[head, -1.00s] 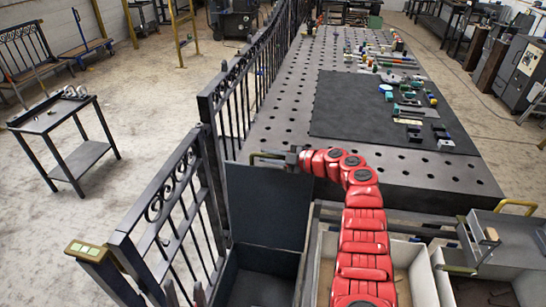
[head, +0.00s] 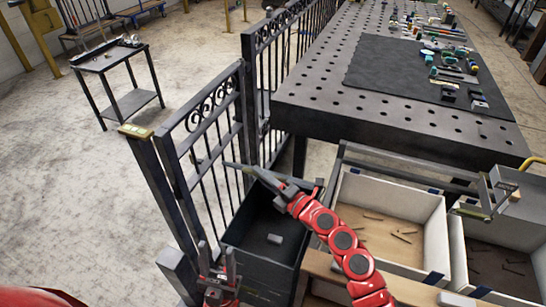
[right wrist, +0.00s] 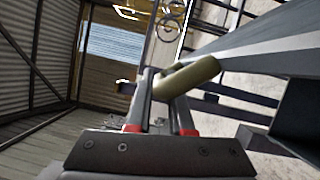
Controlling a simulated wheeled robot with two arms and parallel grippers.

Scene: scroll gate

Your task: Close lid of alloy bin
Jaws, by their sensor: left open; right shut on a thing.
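The dark alloy bin (head: 250,256) stands at the lower middle of the head view, open at the top, with a small grey block (head: 275,239) inside. Its lid (head: 308,184) shows almost edge-on above the back of the bin, partly hidden by my right gripper (head: 252,172). In the right wrist view my right gripper (right wrist: 160,108) is shut on the brass lid handle (right wrist: 192,74), and the grey lid panel (right wrist: 245,48) slants away to the right. My left gripper (head: 218,262) is open and empty, low in front of the bin's left side.
A black iron fence (head: 205,135) runs along the bin's left side. Pale bins (head: 440,235) with small parts stand to the right. A perforated worktable (head: 310,105) lies behind. A small side table (head: 125,80) stands on open floor at far left.

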